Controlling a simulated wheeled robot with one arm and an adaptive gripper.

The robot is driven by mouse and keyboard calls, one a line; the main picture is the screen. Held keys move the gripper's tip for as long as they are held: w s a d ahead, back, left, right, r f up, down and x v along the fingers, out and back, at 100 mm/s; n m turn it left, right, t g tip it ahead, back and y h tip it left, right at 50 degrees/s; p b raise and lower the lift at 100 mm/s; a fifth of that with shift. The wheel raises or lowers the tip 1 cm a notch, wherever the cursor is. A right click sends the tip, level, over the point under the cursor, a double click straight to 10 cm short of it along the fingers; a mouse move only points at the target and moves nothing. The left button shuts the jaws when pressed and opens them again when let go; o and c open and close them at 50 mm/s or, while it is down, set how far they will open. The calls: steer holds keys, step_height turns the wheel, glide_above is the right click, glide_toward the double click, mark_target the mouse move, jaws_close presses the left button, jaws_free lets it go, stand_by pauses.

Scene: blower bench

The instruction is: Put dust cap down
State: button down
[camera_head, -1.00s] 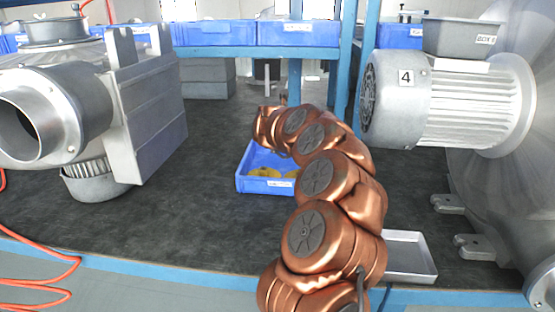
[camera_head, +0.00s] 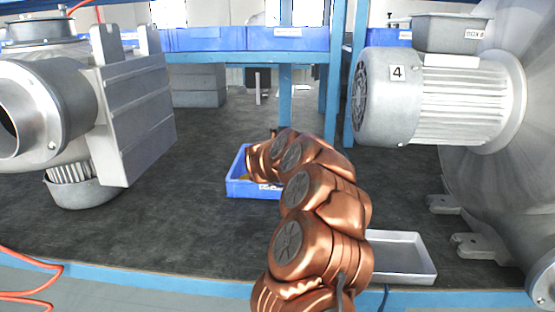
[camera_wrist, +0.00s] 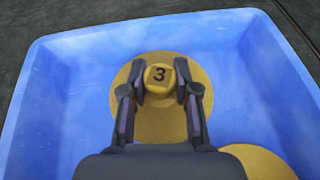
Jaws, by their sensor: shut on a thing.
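The dust cap (camera_wrist: 158,115) is a yellow disc with a raised knob marked 3. In the wrist view my gripper (camera_wrist: 159,84) is shut on this knob, one finger on each side. The cap is inside the blue bin (camera_wrist: 72,75), over its floor; I cannot tell whether it touches the floor. In the head view the blue bin (camera_head: 236,180) stands on the dark bench, and my arm hides the gripper and most of the bin's inside.
Another yellow piece (camera_wrist: 258,160) lies in the bin at lower right, partly hidden by my gripper. A motor marked 4 (camera_head: 400,105) stands at right, a grey blower housing (camera_head: 130,110) at left. A shallow metal tray (camera_head: 405,255) lies near the front edge.

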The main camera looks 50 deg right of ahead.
steer(key=shift+f+b, duration=0.3)
steer(key=shift+b, duration=0.1)
steer(key=c, duration=0.9)
jaws_free()
steer(key=shift+o, duration=0.2)
steer(key=shift+r+p, duration=0.45)
steer(key=shift+p, duration=0.05)
steer(key=shift+v, duration=6)
steer(key=shift+f, duration=0.15)
